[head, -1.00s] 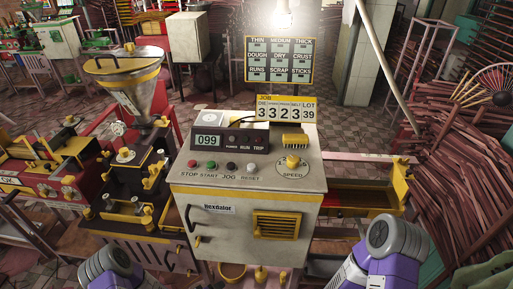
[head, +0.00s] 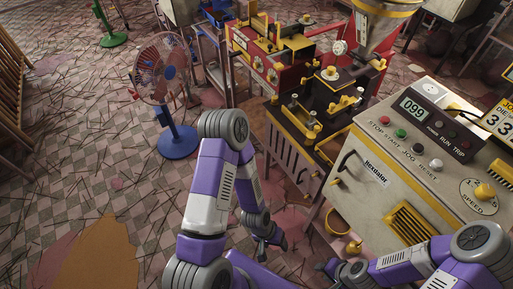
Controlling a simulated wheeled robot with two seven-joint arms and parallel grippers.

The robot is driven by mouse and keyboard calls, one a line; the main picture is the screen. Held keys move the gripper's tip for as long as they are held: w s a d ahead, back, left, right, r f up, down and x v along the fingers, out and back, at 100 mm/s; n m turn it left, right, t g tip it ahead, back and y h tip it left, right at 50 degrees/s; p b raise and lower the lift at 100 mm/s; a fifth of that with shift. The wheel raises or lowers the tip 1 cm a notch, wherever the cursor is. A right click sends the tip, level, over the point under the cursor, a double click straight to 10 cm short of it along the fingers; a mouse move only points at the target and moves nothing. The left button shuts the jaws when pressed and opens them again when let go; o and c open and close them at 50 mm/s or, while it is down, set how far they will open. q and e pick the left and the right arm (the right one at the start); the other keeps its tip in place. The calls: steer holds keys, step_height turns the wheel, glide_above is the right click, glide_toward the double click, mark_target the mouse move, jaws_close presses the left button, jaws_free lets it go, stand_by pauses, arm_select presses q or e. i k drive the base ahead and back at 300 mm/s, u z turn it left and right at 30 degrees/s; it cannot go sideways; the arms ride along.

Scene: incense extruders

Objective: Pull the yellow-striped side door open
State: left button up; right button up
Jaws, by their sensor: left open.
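The pale control cabinet (head: 380,206) stands at the right with a black handle (head: 346,160) and a yellow louvred vent (head: 411,224) on its front. To its left is the dark extruder body (head: 290,152) with yellow fittings and slots in its side. I cannot make out a yellow-striped side door for certain. My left gripper (head: 270,242) hangs open and empty, low in front of the extruder body and apart from it. My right gripper (head: 330,267) is low at the bottom, left of the cabinet's lower front; its jaws are too small and dark to read.
A pink-bladed fan on a blue base (head: 178,141) stands on the littered tile floor at the left. A red machine (head: 262,62) is behind the extruder. A yellow cup-like part (head: 337,222) sits below the cabinet handle. Floor at the lower left (head: 60,190) is mostly free.

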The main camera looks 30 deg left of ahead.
mark_target(294, 160)
steer(key=u, duration=0.65)
steer(key=k, duration=0.5)
steer(key=u, duration=1.95)
steer(key=i, duration=1.05)
steer(key=z, duration=1.85)
